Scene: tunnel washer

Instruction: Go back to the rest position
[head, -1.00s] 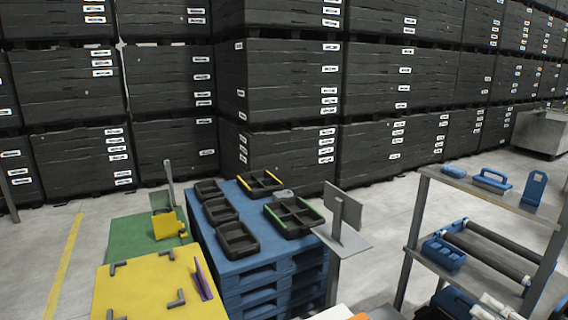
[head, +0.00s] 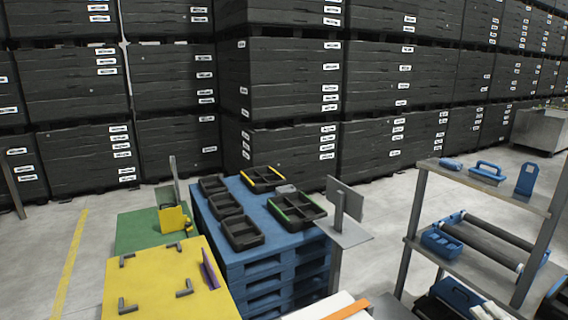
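Neither of my grippers shows in the head view, and no part of my arms can be made out. A yellow board (head: 165,283) with several dark corner brackets and a purple upright piece (head: 211,269) lies at the lower left. Behind it is a green surface (head: 138,232) with a yellow bracket (head: 174,219) on it. A stack of blue pallets (head: 262,252) stands in the middle and bears several black trays, one with a yellow edge (head: 262,179) and one with a green edge (head: 297,211).
A grey metal rack (head: 482,188) with blue tools stands at the right. A screen on a post (head: 346,199) stands beside the pallets. White and orange items (head: 335,307) sit at the bottom edge. Stacked black crates (head: 290,90) fill the back. Floor shows clear at the left.

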